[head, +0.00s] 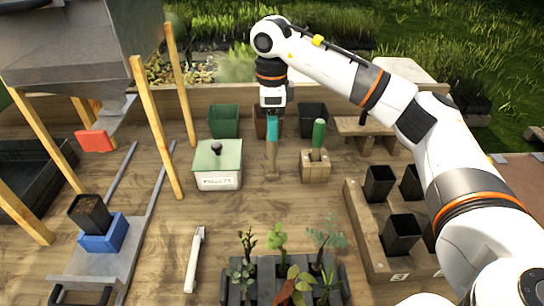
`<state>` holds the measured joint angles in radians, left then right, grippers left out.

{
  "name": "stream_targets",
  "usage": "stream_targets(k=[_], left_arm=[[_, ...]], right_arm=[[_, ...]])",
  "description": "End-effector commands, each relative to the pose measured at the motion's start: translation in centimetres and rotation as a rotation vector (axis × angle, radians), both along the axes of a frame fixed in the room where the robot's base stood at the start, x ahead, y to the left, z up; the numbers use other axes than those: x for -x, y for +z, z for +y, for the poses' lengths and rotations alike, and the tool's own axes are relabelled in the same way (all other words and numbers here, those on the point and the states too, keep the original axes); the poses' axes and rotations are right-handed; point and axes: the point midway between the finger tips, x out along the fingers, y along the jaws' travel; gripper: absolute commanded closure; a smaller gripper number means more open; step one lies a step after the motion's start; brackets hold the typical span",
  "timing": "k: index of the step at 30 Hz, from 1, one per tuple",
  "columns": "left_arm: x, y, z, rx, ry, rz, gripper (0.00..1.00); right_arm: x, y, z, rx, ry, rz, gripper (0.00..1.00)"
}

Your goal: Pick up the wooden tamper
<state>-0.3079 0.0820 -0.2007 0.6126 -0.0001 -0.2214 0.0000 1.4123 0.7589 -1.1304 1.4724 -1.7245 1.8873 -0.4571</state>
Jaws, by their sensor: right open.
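The wooden tamper (272,158) appears to be the narrow brown wooden piece near the middle of the bench, upright with its lower end on or close to the bench top. A blue-green part (272,124) shows directly above the wood; I cannot tell whether it is the tamper's handle or part of my gripper. My right gripper (272,114) points straight down over the tamper, open, with its fingers at or around the upper end. Contact is too small to make out. My left gripper is out of view.
A green-handled tool (319,133) stands in a wooden block (316,168) close on the right. A lidded pellets box (218,165) stands on the left. Pots (224,121) line the back. A seedling tray (290,285), a white tube (194,260) and a wooden pot rack (362,225) are in front.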

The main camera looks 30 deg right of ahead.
Motion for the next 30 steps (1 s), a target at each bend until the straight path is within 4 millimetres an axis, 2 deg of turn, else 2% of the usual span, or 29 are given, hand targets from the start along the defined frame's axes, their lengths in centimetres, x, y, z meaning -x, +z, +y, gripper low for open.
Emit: stream_targets(k=[3, 10, 18, 26, 27, 30], left_arm=[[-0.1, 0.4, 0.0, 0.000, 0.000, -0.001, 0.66], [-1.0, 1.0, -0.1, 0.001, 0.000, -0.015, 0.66], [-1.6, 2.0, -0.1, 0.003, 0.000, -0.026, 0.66], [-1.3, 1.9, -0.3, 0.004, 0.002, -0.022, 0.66], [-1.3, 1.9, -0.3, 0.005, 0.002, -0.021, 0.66], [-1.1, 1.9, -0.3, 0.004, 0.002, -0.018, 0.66]], right_arm=[[0.0, -1.6, 0.0, -0.001, 0.000, 0.002, 0.50], [0.0, -3.3, -0.1, 0.000, -0.001, 0.001, 0.50], [-0.2, -7.1, -0.2, 0.000, 0.000, 0.001, 0.50], [-0.2, -7.6, -0.2, 0.000, 0.000, -0.001, 0.50], [-0.2, -7.6, -0.2, 0.000, 0.000, -0.001, 0.52], [-0.2, -7.6, -0.2, 0.000, 0.000, -0.001, 0.68]])
